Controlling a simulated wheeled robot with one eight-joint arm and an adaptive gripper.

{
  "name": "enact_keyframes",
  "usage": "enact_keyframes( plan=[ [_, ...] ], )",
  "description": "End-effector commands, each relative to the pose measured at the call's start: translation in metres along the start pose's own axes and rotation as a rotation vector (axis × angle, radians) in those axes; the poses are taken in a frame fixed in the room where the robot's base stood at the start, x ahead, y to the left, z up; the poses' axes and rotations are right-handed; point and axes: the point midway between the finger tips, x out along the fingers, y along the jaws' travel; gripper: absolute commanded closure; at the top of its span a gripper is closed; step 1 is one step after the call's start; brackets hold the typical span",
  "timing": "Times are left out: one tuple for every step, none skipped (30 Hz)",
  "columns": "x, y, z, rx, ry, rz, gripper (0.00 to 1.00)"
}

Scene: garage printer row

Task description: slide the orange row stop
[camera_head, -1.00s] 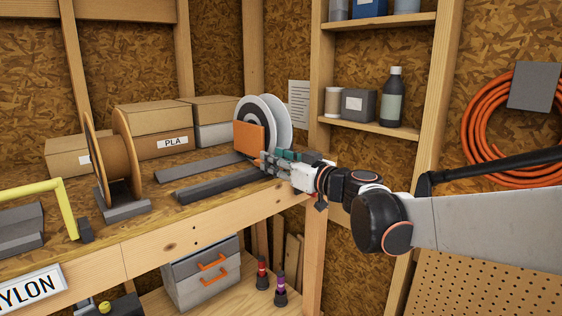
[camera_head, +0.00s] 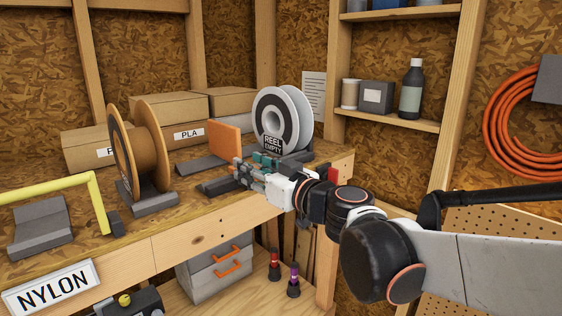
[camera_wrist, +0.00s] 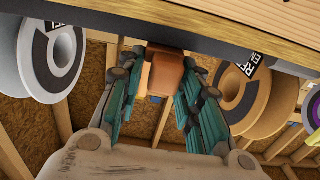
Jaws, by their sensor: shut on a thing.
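The orange row stop (camera_head: 225,139) is an upright flat plate above the dark grey rails (camera_head: 187,168) on the bench. It stands between the brown spool (camera_head: 147,150) and the white reel (camera_head: 297,118), apart from both. My gripper (camera_head: 243,172) reaches in from the right and is shut on the stop's lower part, which the fingers hide. In the wrist view an orange part of the stop (camera_wrist: 166,74) sits between the green-padded fingers (camera_wrist: 158,95).
The white reel, labelled "REEL EMPTY", sits in a dark cradle right of the stop. Cardboard boxes (camera_head: 233,102) line the back of the bench. A yellow handle (camera_head: 96,198) stands at the left. A wooden post (camera_head: 328,230) is below my arm.

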Motion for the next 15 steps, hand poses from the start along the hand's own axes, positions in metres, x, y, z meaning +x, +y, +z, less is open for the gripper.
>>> enact_keyframes(
  plan=[
    [0.000,-0.010,0.000,-0.001,0.000,-0.004,1.00],
    [0.000,-0.013,0.000,-0.001,0.000,-0.004,1.00],
    [0.000,-0.016,0.000,-0.001,0.000,-0.003,1.00],
    [0.000,-0.019,0.000,-0.001,0.000,-0.002,1.00],
    [0.000,-0.020,0.000,-0.001,0.000,-0.002,1.00],
    [0.000,-0.022,0.000,-0.002,0.000,-0.002,1.00],
    [0.000,-0.023,0.000,-0.002,0.000,-0.001,1.00],
    [0.000,-0.024,0.000,-0.002,0.000,-0.001,1.00],
    [0.000,-0.024,0.000,-0.001,0.000,-0.001,1.00],
    [0.000,-0.024,0.000,-0.001,0.000,0.000,1.00],
    [0.000,-0.024,0.000,-0.001,0.000,0.000,1.00],
    [0.000,-0.024,0.000,-0.001,0.000,0.000,1.00],
    [0.000,-0.024,0.000,-0.001,0.000,0.000,1.00],
    [0.000,-0.024,0.000,-0.001,0.000,0.000,1.00],
    [0.000,-0.024,0.000,-0.001,0.000,0.000,1.00]
  ],
)
